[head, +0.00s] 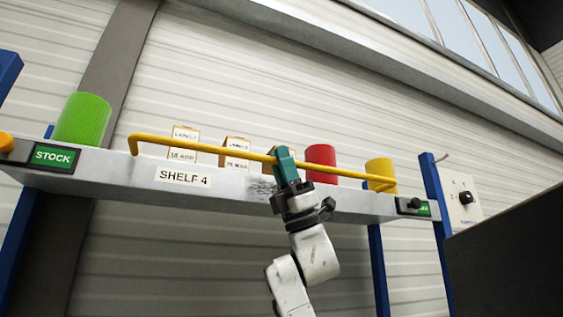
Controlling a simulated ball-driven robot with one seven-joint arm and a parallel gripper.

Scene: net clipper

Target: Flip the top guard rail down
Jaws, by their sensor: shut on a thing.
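The yellow guard rail (215,149) runs along the front of the top shelf (236,186), a little above the shelf's front edge. Its bent ends show at the left and at the right. My gripper (285,160) has teal fingers and is shut on the rail right of its middle, reaching up from below. The fingers hide the short piece of rail between them. The shelf front carries a "SHELF 4" label.
Blue posts (435,205) hold the shelf. A grey panel with a dark knob (465,198) is at the right.

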